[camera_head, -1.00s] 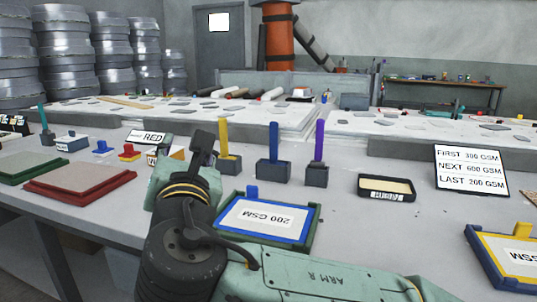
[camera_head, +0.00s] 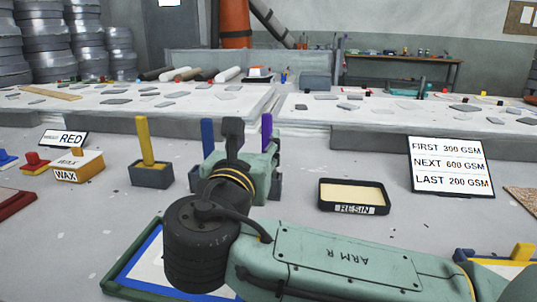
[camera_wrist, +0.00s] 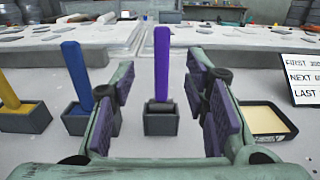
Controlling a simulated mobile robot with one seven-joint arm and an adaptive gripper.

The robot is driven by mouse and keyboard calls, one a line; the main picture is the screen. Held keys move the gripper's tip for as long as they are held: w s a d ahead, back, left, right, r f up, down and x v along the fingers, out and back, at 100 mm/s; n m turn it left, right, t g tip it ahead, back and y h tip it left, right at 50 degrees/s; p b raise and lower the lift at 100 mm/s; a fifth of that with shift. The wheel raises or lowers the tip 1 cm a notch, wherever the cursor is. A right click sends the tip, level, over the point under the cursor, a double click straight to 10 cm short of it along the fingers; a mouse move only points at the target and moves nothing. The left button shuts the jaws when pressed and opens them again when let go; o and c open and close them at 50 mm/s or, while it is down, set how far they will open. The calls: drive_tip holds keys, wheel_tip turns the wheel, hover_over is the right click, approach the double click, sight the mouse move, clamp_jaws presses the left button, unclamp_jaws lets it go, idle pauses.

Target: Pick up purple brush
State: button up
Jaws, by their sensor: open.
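The purple brush (camera_wrist: 162,65) stands upright in a small dark grey holder (camera_wrist: 161,119) in the wrist view, centred between my open fingers. My gripper (camera_wrist: 163,100) is open, with purple pads on both sides and nothing held. In the head view only the top of the purple brush (camera_head: 266,130) shows; my arm and gripper (camera_head: 238,165) hide most of it and its holder. The blue brush (camera_wrist: 76,75) stands in its own holder just left of the left finger. I cannot tell how far the fingertips are from the purple brush.
A yellow brush (camera_head: 143,140) stands in a holder further left, beside a WAX box (camera_head: 79,167). A black RESIN tray (camera_head: 353,196) lies to the right. A sign (camera_head: 451,165) listing GSM weights stands behind it. A blue-and-green framed tray (camera_head: 150,270) lies partly under my arm.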

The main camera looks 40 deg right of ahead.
sight(266, 126)
drive_tip(key=x, duration=0.4)
drive_tip(key=shift+w+p, duration=0.1)
drive_tip(key=shift+p, duration=0.25)
drive_tip(key=shift+r+p+x, duration=0.1)
drive_tip(key=shift+p+x, duration=0.15)
drive_tip(key=shift+x, duration=1.1)
drive_tip(key=shift+r+p+x, duration=0.15)
drive_tip(key=shift+p+x, duration=0.1)
drive_tip(key=shift+x, duration=1.15)
drive_tip(key=shift+c, duration=0.4)
clamp_jaws()
